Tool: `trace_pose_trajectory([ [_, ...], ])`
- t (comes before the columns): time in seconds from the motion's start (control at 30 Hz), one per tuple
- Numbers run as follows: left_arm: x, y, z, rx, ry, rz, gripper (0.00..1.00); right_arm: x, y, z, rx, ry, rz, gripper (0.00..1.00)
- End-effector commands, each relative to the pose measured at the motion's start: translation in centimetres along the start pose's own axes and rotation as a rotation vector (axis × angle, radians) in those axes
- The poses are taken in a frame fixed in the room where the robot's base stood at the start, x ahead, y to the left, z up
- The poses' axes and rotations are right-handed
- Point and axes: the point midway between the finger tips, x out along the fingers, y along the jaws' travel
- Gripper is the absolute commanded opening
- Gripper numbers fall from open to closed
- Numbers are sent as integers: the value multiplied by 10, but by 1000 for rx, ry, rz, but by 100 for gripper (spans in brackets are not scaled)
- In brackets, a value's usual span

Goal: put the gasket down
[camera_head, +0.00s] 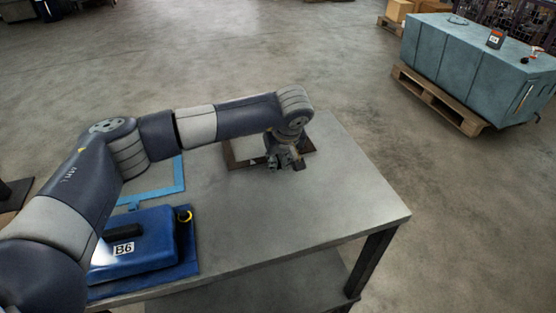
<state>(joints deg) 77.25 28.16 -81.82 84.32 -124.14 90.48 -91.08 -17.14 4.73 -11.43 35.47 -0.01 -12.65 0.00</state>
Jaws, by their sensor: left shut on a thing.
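My left gripper (283,163) points down over the far part of the grey table and is shut. A thin, flat, dark brown frame, which looks like the gasket (230,156), shows around and under the gripper. My arm and gripper hide much of it, including the grip itself. I cannot tell whether it touches the tabletop or is held just above it. My right gripper is not in view.
The grey table (340,200) is bare at right. A blue case (150,250) labelled B6 sits front left, with a light blue flat frame (170,188) behind it. A large blue-grey crate (465,65) stands on a wooden pallet (437,100) on the floor at right.

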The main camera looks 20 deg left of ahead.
Motion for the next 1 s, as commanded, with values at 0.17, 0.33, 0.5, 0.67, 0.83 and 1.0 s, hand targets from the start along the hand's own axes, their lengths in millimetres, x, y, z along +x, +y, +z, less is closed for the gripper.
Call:
trace_pose_trajectory([
  [0.17, 6, 0, 2, 0, 0, 0, 0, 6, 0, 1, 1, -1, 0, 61],
  [0.33, 9, 0, 4, 0, 0, 0, 17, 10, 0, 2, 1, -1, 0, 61],
  [0.5, 8, 0, 4, 0, 0, 0, 39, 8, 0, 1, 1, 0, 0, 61],
  [0.67, 8, 0, 4, 0, 0, 0, 39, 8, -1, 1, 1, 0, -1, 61],
  [0.83, 5, 0, 2, 0, 0, 0, 39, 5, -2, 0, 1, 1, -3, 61],
  [1.0, -11, 1, -1, 0, 2, 3, 39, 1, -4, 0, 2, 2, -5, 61],
])
